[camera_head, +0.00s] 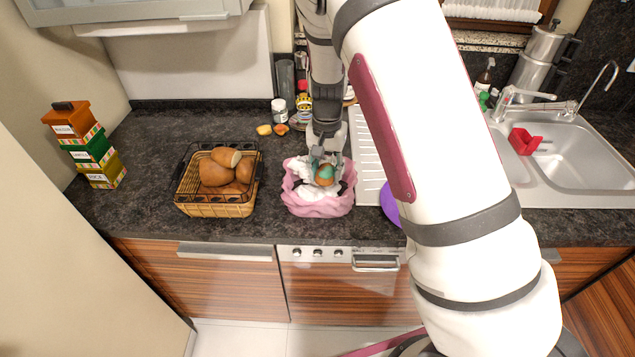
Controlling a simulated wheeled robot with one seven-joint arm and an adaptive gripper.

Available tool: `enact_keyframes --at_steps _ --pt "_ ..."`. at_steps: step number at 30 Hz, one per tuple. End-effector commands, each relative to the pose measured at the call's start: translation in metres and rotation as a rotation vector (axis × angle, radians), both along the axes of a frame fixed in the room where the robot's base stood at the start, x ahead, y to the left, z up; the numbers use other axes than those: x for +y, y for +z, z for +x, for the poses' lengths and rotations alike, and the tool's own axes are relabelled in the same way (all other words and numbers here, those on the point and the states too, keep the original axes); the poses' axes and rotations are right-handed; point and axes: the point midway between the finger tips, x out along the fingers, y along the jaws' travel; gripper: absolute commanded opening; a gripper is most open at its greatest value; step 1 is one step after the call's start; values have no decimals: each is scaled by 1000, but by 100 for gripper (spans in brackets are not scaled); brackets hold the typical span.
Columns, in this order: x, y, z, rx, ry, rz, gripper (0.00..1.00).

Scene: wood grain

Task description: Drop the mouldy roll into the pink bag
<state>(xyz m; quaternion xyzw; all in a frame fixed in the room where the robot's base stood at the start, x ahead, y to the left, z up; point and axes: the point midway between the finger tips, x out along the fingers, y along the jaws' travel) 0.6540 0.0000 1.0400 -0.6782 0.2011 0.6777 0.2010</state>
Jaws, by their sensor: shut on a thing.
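The mouldy roll (325,175) is brown with a blue-green patch. My gripper (323,164) points down and is shut on it. The pink bag (318,205) stands open on the dark counter, with white crumpled stuff inside. The roll shows over the bag's opening, in front of the white stuff. I cannot tell whether it touches the contents or hangs just above them. My arm hides part of the counter to the right of the bag.
A wicker basket (215,208) with several brown rolls (215,172) stands left of the bag. A purple item (390,204) and a ridged drainboard (368,160) lie to the right. Stacked tins (88,150) stand far left. A jar (279,110) stands behind.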

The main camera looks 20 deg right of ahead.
Motion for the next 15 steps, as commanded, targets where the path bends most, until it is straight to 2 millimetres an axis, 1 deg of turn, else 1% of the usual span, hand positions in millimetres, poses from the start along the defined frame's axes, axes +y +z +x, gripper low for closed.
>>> enact_keyframes --at_steps 4,13,14,15 --pt "0 -8 0 -1 1 -1 15" --pt "0 -9 0 -1 1 -1 15" --pt "0 -9 0 -1 1 -1 43" --pt "0 -9 0 -1 1 -1 52"
